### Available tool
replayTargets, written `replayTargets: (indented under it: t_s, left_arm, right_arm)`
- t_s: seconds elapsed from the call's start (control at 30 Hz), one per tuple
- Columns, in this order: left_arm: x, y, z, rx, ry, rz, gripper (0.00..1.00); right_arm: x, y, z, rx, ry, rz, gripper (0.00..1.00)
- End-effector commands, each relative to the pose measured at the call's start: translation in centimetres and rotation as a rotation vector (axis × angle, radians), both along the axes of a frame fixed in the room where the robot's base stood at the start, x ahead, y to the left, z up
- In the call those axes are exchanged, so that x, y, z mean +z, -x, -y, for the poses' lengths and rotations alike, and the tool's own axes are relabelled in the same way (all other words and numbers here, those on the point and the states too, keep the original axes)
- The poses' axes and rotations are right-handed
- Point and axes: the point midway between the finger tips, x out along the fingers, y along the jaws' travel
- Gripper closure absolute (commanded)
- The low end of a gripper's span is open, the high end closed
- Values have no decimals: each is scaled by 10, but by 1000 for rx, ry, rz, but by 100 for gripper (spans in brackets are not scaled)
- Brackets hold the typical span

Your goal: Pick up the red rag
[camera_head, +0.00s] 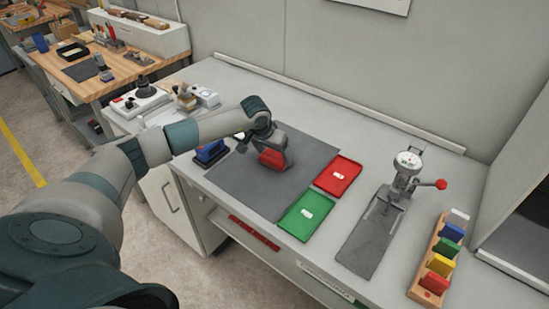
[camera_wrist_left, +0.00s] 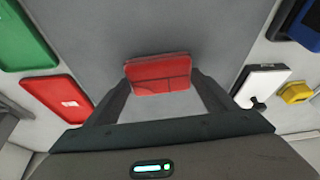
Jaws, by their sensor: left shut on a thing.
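The red rag (camera_wrist_left: 158,76) is a small folded red block between the fingers of my left gripper (camera_wrist_left: 158,88) in the left wrist view. Both fingers touch its sides, so the gripper is shut on it. In the head view the rag (camera_head: 272,160) shows below the left gripper (camera_head: 274,152), over the dark grey mat (camera_head: 230,180). I cannot tell whether it touches the mat. My right gripper is not in view.
A red tray (camera_head: 338,174) and a green tray (camera_head: 304,215) lie right of the mat. A gauge stand (camera_head: 408,165) and a wooden rack (camera_head: 431,262) of coloured blocks stand further right. A blue object (camera_head: 211,152) sits at the mat's left. A wall runs behind the bench.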

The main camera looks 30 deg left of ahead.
Motion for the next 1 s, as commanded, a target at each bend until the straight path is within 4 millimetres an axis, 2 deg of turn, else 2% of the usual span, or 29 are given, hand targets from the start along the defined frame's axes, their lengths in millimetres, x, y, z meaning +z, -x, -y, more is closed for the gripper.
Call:
replayTargets:
  t_s: [0.27, 0.53, 1.0]
  left_arm:
    - [7, -1, 0, 1, 0, 2, 44]
    - [38, -1, -1, -1, -1, 6, 44]
    - [90, -24, 85, -3, 1, 3, 44]
  right_arm:
    - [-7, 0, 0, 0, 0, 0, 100]
    - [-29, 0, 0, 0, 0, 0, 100]
    - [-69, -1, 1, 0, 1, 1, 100]
